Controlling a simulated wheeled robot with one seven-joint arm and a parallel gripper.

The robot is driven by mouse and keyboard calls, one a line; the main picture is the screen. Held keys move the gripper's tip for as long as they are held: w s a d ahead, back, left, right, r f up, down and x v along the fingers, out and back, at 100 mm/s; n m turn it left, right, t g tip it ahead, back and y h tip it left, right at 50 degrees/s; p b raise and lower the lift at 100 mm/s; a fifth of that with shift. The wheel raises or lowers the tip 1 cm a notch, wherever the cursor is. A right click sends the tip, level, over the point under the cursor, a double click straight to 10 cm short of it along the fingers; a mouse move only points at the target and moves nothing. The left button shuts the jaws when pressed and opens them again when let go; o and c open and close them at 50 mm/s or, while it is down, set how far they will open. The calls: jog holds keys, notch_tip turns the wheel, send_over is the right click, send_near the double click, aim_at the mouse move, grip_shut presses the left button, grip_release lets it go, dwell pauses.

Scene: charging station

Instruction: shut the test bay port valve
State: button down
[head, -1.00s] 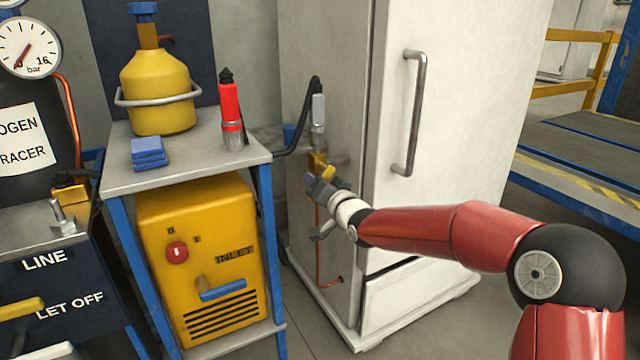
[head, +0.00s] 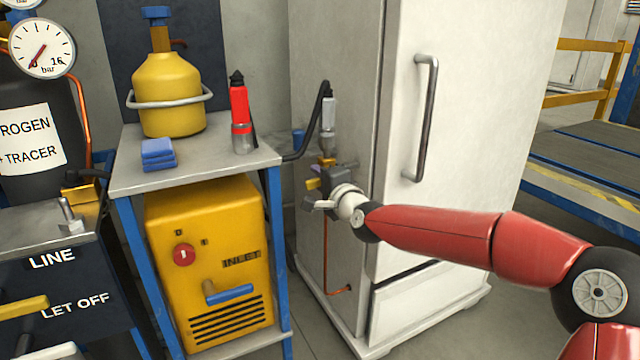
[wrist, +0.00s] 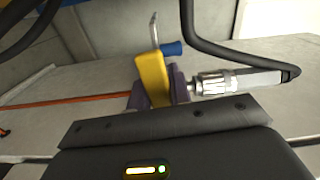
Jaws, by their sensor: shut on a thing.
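The test bay port valve sits on the side of the white cabinet, below the metal hose coupling. Its brass body (head: 326,161) shows in the head view, partly hidden by my gripper. A yellow lever (head: 313,184) sticks out to the left at my fingers; in the wrist view the yellow lever (wrist: 150,75) stands between the dark purple-grey fingertips. My gripper (head: 325,179) is shut on this lever. The fingers hide the lever's lower part. A metal coupling (wrist: 225,82) with a black hose lies to its right in the wrist view.
A blue-legged cart (head: 195,175) stands to the left, carrying a yellow cylinder (head: 168,90) and a red bottle (head: 240,110). A copper pipe (head: 326,250) runs below the valve.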

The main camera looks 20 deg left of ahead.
jog(key=shift+r+m, duration=0.1)
jog(key=shift+m, duration=0.4)
jog(key=c, duration=1.3)
grip_release()
jog(key=shift+d, duration=0.1)
jog(key=shift+b+v, duration=0.4)
jog(key=shift+v, duration=3.45)
